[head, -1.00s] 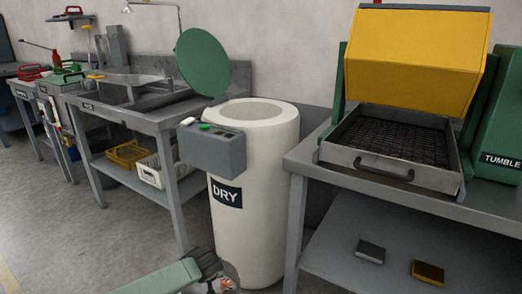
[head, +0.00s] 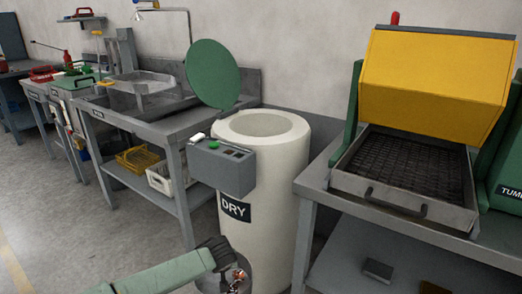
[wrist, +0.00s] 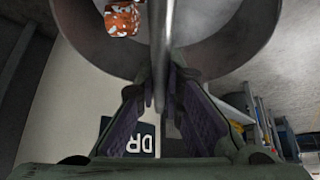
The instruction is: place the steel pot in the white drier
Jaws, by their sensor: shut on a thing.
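The white drier (head: 268,200) is an upright cylinder with a "DRY" label, its top opening clear and its green round lid (head: 207,73) raised behind it. My gripper (head: 224,255) is low in front of the drier, at its lower left. In the wrist view my gripper (wrist: 168,92) is shut on the thin bar handle of the steel pot (wrist: 90,42). The pot's grey curved wall and an orange and white piece (wrist: 122,18) inside show there.
A grey control box (head: 222,166) juts from the drier's front left. A steel bench with a sink (head: 150,105) stands to the left. On the right, a table holds a tumbler tray (head: 410,180) under a raised yellow hood (head: 435,85). Grey floor is free at the left.

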